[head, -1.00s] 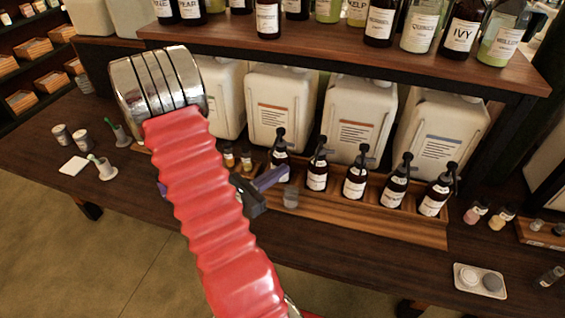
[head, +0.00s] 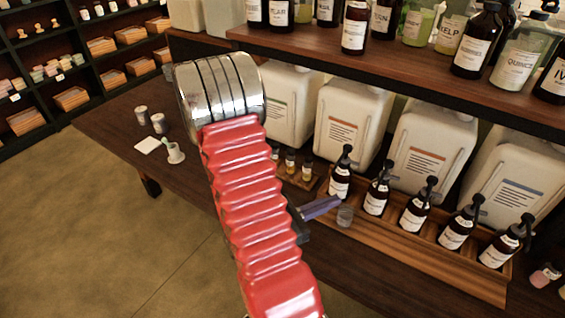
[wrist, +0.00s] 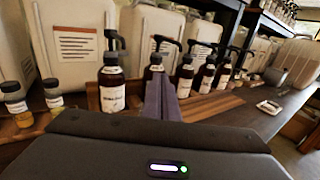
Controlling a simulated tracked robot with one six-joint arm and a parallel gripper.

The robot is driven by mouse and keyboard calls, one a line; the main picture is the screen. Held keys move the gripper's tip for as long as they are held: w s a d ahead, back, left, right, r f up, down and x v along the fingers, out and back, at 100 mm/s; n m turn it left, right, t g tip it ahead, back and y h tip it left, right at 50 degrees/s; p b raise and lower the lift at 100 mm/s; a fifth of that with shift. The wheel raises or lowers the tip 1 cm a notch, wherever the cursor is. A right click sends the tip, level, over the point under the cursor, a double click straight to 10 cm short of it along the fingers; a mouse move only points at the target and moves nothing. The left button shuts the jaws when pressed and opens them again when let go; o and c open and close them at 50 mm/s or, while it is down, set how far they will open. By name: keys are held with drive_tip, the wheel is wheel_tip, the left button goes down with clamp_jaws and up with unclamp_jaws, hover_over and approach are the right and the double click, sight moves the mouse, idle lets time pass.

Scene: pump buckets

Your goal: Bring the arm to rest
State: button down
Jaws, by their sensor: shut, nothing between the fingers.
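My arm with its red ribbed sleeve is raised across the middle of the head view, bent at a silver joint at its top. My gripper (head: 334,203) points to the right, partly hidden behind the sleeve, with a purple finger showing. In the wrist view my gripper (wrist: 161,80) has its purple fingers together, with nothing between them. The fingers point towards dark pump bottles (wrist: 112,85) in a wooden tray (wrist: 205,105).
The wooden tray (head: 425,255) holds several pump bottles (head: 415,208) along the table. Large white canisters (head: 347,122) stand behind it, under a shelf (head: 330,58) of bottles. A mortar (head: 176,154) and two small cups (head: 158,122) stand at the left. The floor (head: 110,225) at front left is clear.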

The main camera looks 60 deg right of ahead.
drive_tip(key=shift+f, duration=0.1)
drive_tip(key=s+a+f+m+g+y, duration=0.3)
drive_tip(key=s+a+m+y, duration=0.2)
drive_tip(key=a+y, duration=0.1)
drive_tip(key=w+a+m+t+y, duration=0.35)
drive_tip(key=a+m+y, duration=0.2)
drive_tip(key=a, duration=0.35)
drive_tip(key=w+a+r+m+t+y, duration=0.1)
drive_tip(key=w+a+r+t, duration=0.25)
drive_tip(key=w+a, duration=0.3)
drive_tip(key=w+a+r+m+t+y, duration=0.2)
drive_tip(key=w+a+r+t, duration=0.15)
drive_tip(key=w+a, duration=0.3)
drive_tip(key=w+a+r+n+t+y, duration=0.1)
drive_tip(key=w+a+r+t, duration=0.2)
drive_tip(key=a+r+t, duration=0.4)
wheel_tip(320, 180, up, 5)
drive_tip(key=shift+a+r, duration=0.1)
drive_tip(key=shift+a, duration=0.9)
